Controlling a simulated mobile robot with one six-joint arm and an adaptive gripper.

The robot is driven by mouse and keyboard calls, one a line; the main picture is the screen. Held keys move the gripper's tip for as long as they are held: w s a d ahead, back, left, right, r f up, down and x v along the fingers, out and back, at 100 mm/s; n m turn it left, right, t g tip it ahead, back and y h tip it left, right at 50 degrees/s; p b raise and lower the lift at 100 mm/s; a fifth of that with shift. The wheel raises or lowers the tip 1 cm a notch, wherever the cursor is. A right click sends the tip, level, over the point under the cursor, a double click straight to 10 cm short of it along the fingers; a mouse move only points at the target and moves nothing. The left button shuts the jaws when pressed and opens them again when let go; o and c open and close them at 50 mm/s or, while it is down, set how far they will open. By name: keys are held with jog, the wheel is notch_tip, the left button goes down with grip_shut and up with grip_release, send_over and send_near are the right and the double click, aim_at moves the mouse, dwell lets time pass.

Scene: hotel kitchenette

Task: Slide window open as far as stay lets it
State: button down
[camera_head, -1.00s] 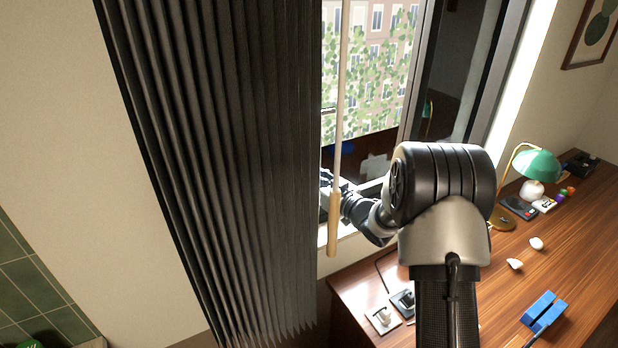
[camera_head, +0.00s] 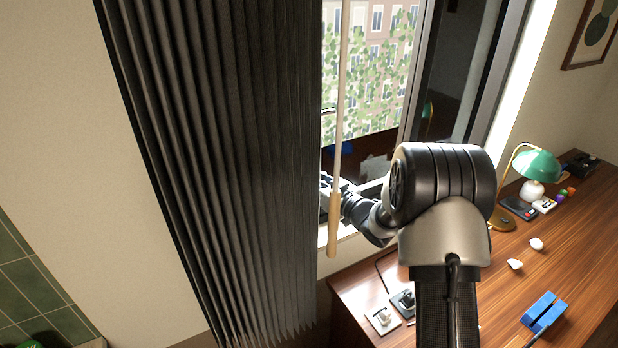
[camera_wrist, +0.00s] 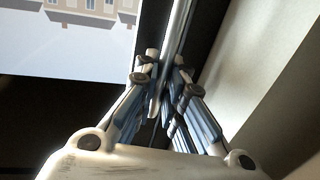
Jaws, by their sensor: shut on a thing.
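The window (camera_head: 370,70) stands behind a dark pleated curtain (camera_head: 215,150), and its left part is hidden. Foliage and buildings show through the glass left of a grey upright frame member (camera_head: 412,85); a dark pane is to its right. My gripper (camera_head: 328,192) is low at the window beside the curtain edge, partly hidden by a hanging wooden wand (camera_head: 334,215). In the wrist view, my gripper (camera_wrist: 164,82) is shut on a slim grey upright bar (camera_wrist: 180,30) of the window. I cannot tell whether that bar is a handle or the sash edge. The stay is not identifiable.
A wooden desk (camera_head: 460,285) fills the lower right, with a green lamp (camera_head: 537,165), a blue object (camera_head: 543,311) and small items. The curtain hangs close to the left of my gripper. A pale reveal (camera_wrist: 255,75) stands right of it in the wrist view.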

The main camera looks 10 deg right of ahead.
aim_at(329, 162)
jog(key=w+d, duration=0.1)
jog(key=d, duration=0.2)
jog(key=w+d, duration=0.1)
jog(key=d, duration=0.2)
jog(key=w+d, duration=0.1)
jog(key=d, duration=0.2)
jog(key=shift+w+d, duration=0.1)
jog(key=shift+d, duration=0.1)
jog(key=shift+a, duration=0.15)
jog(key=shift+f, duration=0.1)
jog(key=c, duration=1.7)
grip_release()
jog(key=v, duration=1.2)
